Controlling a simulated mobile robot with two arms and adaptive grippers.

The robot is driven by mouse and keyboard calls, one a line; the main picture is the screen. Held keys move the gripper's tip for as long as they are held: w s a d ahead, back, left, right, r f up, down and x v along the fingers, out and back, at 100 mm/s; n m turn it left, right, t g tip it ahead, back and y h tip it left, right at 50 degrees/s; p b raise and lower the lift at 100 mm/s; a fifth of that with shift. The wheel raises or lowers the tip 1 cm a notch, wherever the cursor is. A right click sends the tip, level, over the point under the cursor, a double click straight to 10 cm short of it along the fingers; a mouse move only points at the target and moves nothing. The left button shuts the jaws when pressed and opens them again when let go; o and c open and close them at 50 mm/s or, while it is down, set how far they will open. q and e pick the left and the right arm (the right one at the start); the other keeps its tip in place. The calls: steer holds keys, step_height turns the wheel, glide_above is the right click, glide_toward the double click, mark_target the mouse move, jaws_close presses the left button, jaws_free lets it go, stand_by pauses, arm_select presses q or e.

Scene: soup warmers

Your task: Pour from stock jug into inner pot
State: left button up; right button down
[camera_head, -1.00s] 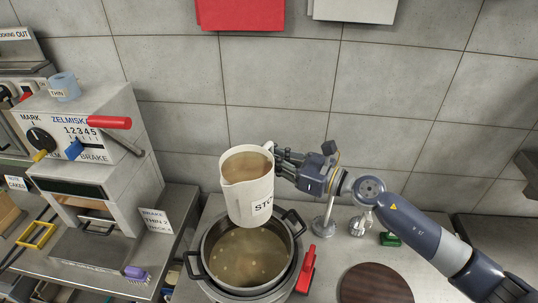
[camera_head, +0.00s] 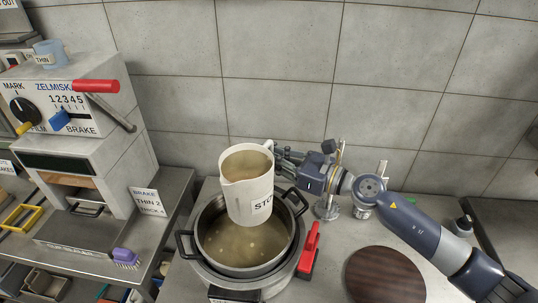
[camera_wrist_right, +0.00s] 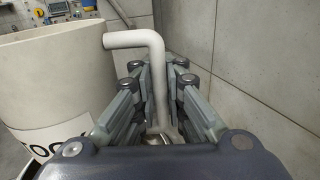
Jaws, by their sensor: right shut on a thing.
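The white stock jug (camera_head: 247,200) is held above the pot, close to upright, with brownish liquid inside. My right gripper (camera_head: 284,161) is shut on its handle, coming from the right. In the right wrist view the jug (camera_wrist_right: 50,85) is at the left and its handle (camera_wrist_right: 150,75) runs down between the fingers (camera_wrist_right: 158,125). The inner pot (camera_head: 203,253) is dark-rimmed with two handles and stands below the jug, holding brownish liquid with pale bits. The jug hides the pot's back part. No stream of liquid shows. My left gripper is not in view.
A red-handled item (camera_head: 309,250) stands right of the pot. A round dark wooden board (camera_head: 384,276) lies on the counter at the right. A metal stand (camera_head: 329,208) is behind. The brake machine (camera_head: 70,120) and a purple brush (camera_head: 126,258) are at the left.

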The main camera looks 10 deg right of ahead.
steer(key=shift+r, duration=0.3)
steer(key=shift+r+p, duration=0.1)
steer(key=shift+p, duration=0.8)
step_height(320, 180, down, 3)
steer(key=b, duration=0.3)
steer(key=shift+f+b, duration=0.2)
steer(key=shift+b, duration=0.1)
steer(key=shift+w+d+r, duration=0.1)
steer(key=shift+w+r, duration=0.1)
steer(key=shift+r, duration=0.35)
steer(key=shift+s, duration=0.1)
steer(key=shift+r, duration=0.1)
